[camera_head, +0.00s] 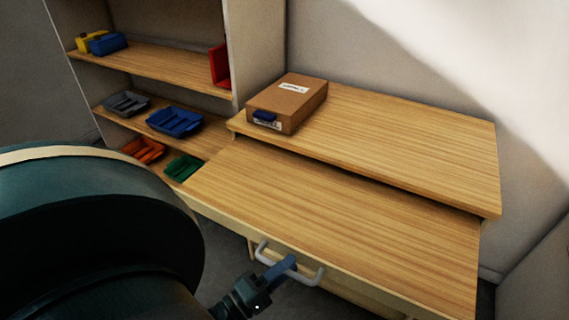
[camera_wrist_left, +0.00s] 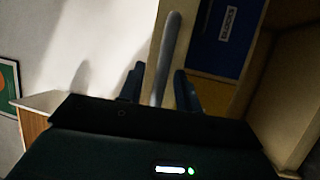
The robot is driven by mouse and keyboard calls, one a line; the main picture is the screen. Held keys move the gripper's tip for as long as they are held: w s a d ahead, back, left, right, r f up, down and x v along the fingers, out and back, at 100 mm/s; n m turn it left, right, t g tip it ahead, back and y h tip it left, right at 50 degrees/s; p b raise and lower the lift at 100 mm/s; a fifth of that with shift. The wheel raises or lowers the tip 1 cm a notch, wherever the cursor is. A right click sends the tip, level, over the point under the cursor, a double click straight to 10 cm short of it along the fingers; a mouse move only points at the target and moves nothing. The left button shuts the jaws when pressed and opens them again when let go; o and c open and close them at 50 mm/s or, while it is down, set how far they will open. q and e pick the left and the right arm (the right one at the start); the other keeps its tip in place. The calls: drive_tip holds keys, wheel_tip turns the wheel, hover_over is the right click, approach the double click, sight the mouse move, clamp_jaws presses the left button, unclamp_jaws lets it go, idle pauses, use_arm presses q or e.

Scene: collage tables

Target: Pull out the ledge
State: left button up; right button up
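The ledge (camera_head: 340,220) is a wooden board sticking out toward me from under a higher tabletop (camera_head: 410,140). A light grey bar handle (camera_head: 312,279) is on its front edge; the bar also shows in the left wrist view (camera_wrist_left: 168,45). My left gripper (camera_head: 286,264) is at the handle. In the left wrist view, the two dark blue fingers of my left gripper (camera_wrist_left: 158,78) stand on either side of the bar, with a gap on each side. My right gripper is not in view.
A cardboard box (camera_head: 303,90) with a blue front tab sits on the higher tabletop's left end. A shelf unit (camera_head: 165,70) at the left holds several coloured trays and boxes. The ledge surface is bare. A blue panel labelled "BLOCKS" (camera_wrist_left: 220,35) shows in the left wrist view.

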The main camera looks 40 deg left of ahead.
use_arm(q)
drive_tip(key=shift+s, duration=0.1)
drive_tip(key=b+v, duration=0.1)
drive_tip(key=v, duration=1.2)
drive_tip(key=shift+b, duration=0.4)
